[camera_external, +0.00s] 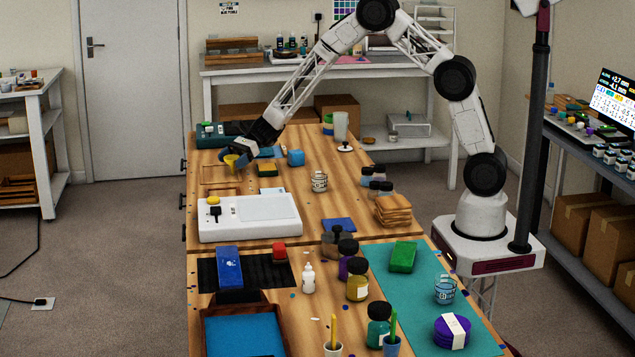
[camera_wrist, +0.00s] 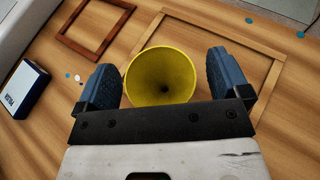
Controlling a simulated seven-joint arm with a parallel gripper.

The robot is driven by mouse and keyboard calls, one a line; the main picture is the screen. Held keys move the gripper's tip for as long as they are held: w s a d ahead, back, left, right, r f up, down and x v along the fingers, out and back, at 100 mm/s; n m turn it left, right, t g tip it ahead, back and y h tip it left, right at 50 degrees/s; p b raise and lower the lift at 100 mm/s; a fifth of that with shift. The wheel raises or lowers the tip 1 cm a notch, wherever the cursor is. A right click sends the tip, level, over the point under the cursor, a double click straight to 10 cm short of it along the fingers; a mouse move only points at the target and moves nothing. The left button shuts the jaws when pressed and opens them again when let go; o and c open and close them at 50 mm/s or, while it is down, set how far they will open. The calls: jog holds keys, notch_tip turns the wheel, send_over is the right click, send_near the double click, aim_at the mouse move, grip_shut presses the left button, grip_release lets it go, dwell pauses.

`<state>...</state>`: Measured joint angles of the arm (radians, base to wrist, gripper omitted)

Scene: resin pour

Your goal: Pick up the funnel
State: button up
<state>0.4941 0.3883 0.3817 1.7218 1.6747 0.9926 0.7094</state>
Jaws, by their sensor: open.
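The funnel (camera_wrist: 160,75) is yellow, and its wide mouth faces my wrist camera. It sits between the two fingers of my gripper (camera_wrist: 163,80), which is open, with a finger on either side of it. A small gap shows at the right finger; the left finger is very close to the funnel's rim, and I cannot tell whether it touches. In the external view the funnel (camera_external: 232,160) is a small yellow shape at the far left of the table, beside my gripper (camera_external: 236,158). Its spout is hidden.
Wooden frames lie around the funnel, a small dark one (camera_wrist: 97,28) and a larger light one (camera_wrist: 262,65). A blue-and-white box (camera_wrist: 24,88) lies left.

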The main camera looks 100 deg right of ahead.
aim_at(232, 157)
jog(key=shift+c, duration=0.3)
jog(key=c, duration=0.9)
jog(key=shift+r, duration=0.15)
jog(key=shift+r, duration=0.55)
notch_tip(232, 157, up, 2)
jog(key=shift+r, duration=0.1)
jog(key=s+a, duration=0.1)
jog(key=s, duration=0.4)
jog(key=s+a+r, duration=0.1)
jog(key=s+a, duration=0.1)
jog(key=s, duration=0.3)
jog(key=s+a, duration=0.2)
jog(key=s, duration=0.3)
jog(key=shift+s+r, duration=0.1)
jog(key=shift+r, duration=0.1)
